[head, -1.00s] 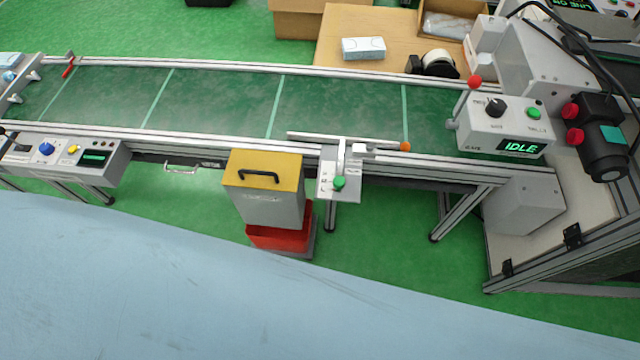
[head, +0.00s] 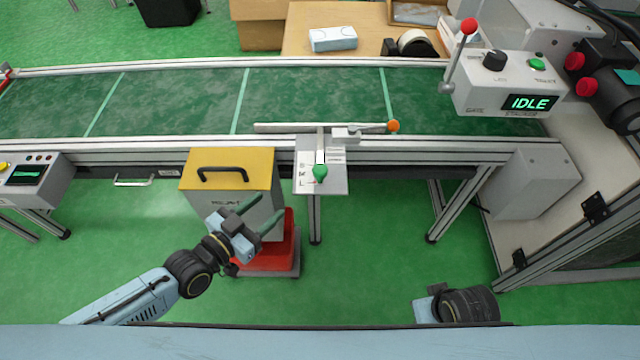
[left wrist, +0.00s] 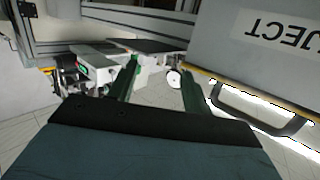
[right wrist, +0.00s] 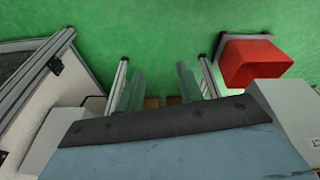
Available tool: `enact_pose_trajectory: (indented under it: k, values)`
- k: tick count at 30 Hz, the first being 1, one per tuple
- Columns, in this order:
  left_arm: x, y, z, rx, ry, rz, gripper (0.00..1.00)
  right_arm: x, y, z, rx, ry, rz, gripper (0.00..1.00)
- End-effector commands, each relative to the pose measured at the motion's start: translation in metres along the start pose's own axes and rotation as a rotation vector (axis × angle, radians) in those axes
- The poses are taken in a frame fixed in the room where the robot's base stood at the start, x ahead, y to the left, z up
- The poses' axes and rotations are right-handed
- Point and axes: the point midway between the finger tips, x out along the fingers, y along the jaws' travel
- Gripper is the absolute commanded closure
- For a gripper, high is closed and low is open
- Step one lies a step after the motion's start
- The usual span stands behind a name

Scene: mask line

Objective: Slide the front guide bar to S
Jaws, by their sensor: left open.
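The front guide bar (head: 280,128) is a thin pale bar with an orange tip (head: 393,126). It lies over the near edge of the green conveyor belt. Its stem runs back to a small pale scale plate (head: 333,184) with a green knob (head: 320,173); the plate's letters are too small to read surely. My left gripper (head: 273,205) is open and empty, in front of the yellow-topped bin, left of and below the knob, apart from it. My right gripper (right wrist: 160,78) is open and empty above the green floor; in the head view only part of my right wrist shows.
The yellow-topped grey bin (head: 228,160) stands on a red base (head: 270,250) close by my left gripper. The stacker box (head: 505,90) reads IDLE and has a red-knobbed lever. A control box (head: 35,180) is at left.

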Motion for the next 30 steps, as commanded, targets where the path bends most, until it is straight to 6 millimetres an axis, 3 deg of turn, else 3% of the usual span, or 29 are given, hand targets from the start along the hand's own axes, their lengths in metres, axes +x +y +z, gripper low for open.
enact_pose_trajectory:
  k: [6, 13, 24, 30]
  values:
    - [-0.001, 0.026, -0.031, -0.021, 0.133, 0.088, 0.5, -0.028, 0.003, -0.009, 0.001, 0.026, 0.007, 0.64]
    - [0.01, 0.034, -0.043, -0.031, 0.162, 0.105, 0.5, -0.044, 0.001, -0.012, 0.003, 0.034, 0.006, 0.64]
    - [0.084, 0.041, -0.054, -0.033, 0.162, 0.105, 0.5, -0.087, -0.009, -0.017, 0.013, 0.074, -0.016, 0.64]
    - [0.115, 0.044, -0.059, -0.031, 0.159, 0.104, 0.5, -0.094, -0.014, -0.046, 0.008, 0.227, -0.027, 0.64]
